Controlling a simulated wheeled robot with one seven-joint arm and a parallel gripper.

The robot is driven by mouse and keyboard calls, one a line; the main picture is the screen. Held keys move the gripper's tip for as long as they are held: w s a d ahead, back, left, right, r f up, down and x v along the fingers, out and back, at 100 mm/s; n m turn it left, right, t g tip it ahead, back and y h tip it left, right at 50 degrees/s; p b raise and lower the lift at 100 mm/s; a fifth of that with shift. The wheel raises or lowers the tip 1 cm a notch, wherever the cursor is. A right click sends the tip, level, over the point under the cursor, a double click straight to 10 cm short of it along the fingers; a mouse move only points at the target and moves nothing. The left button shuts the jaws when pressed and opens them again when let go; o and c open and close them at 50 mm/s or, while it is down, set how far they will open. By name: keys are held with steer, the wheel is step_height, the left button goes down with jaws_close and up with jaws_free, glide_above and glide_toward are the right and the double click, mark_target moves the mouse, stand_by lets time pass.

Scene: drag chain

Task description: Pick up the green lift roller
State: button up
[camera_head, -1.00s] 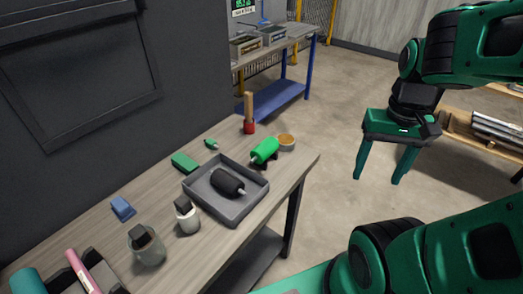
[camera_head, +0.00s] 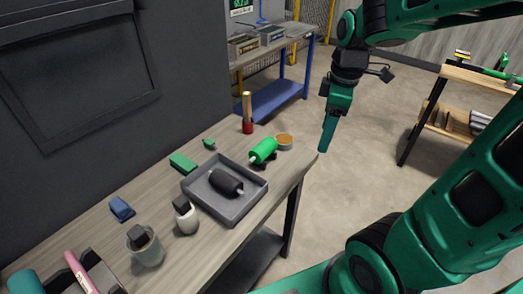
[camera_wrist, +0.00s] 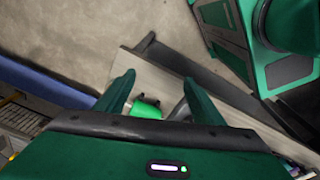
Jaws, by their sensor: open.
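The green lift roller (camera_head: 263,150) lies on the wooden workbench (camera_head: 300,172), just behind the grey tray and beside a small tan-topped round container. It has a white end and rests on a small black support. In the wrist view the green roller (camera_wrist: 146,109) shows between my gripper's fingers, partly hidden by the gripper body. My gripper (camera_head: 327,140) is open and empty, pointing down in the air to the right of the roller, near the bench's right end. In the wrist view my gripper (camera_wrist: 155,95) has its two green fingers spread apart.
A grey tray (camera_head: 202,209) holds a black roller (camera_head: 226,182). The round container (camera_head: 285,142) stands close to the green roller. A red brush with a wooden handle (camera_head: 247,112) stands behind. Green blocks, a blue block and jars lie leftward. Open floor lies right of the bench.

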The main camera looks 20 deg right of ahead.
mark_target(267, 142)
steer(key=w+a+f+n, duration=0.1)
steer(key=w+a+n, duration=0.9)
steer(key=w+n, duration=0.3)
steer(key=shift+n+t+y, duration=0.3)
steer(key=shift+n+t, duration=0.1)
steer(key=shift+n, duration=0.1)
steer(key=shift+w+a+f, duration=0.1)
steer(key=shift+a+f, duration=0.05)
steer(key=shift+f, duration=1.65)
steer(key=shift+w+a+f, duration=0.1)
steer(key=shift+a+f, duration=0.05)
steer(key=shift+f, duration=1.65)
steer(key=shift+a+f, duration=0.15)
steer(key=shift+f, duration=1.65)
steer(key=c, duration=1.3)
